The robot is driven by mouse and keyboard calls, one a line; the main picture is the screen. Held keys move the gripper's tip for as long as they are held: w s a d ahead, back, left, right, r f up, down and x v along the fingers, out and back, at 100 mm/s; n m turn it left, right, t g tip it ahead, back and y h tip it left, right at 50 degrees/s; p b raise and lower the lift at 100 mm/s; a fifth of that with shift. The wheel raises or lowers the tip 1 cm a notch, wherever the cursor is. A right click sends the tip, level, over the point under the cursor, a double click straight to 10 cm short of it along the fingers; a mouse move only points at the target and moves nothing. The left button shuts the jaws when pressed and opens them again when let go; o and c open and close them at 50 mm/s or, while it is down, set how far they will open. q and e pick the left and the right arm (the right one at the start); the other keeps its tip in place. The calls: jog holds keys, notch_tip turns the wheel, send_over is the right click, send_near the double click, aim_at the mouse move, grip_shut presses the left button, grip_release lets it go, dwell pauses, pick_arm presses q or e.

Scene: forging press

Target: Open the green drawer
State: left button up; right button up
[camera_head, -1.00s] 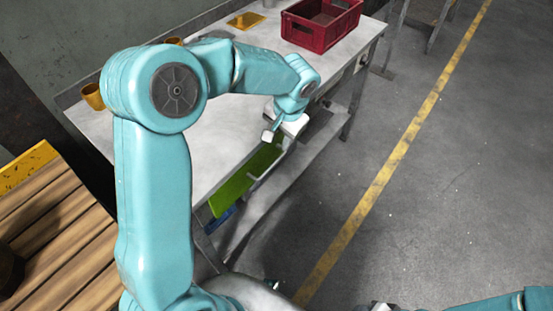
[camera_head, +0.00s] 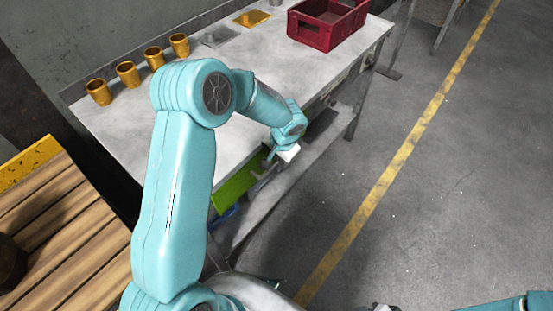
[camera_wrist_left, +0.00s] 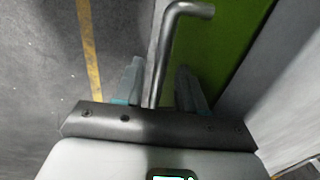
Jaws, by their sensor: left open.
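The green drawer (camera_head: 236,188) is under the front edge of the grey workbench. Its front shows as a green panel, and it looks closed. Its bent metal handle (camera_head: 257,173) stands out from the front. My left gripper (camera_head: 268,160) is at the handle. In the left wrist view, the handle (camera_wrist_left: 167,50) runs down between the two open fingers (camera_wrist_left: 162,88), with the green front (camera_wrist_left: 225,45) behind. I cannot tell whether a finger touches the handle. Part of my right arm shows at the bottom right edge; its gripper (camera_head: 383,307) is barely in frame.
The workbench top (camera_head: 200,140) holds a red crate (camera_head: 325,38), several golden cups (camera_head: 126,74) and a yellow plate (camera_head: 252,18). A blue part (camera_head: 222,217) shows below the drawer. A slatted wooden pallet (camera_head: 60,240) lies at left. The floor at right is clear.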

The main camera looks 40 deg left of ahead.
pick_arm(q)
grip_shut()
jog(key=shift+d, duration=0.1)
jog(key=s+d+b, duration=0.2)
jog(key=d+b, duration=0.5)
jog(key=d, duration=2.1)
jog(key=shift+d+r, duration=0.15)
jog(key=shift+d, duration=0.05)
grip_release()
jog(key=shift+s, duration=0.1)
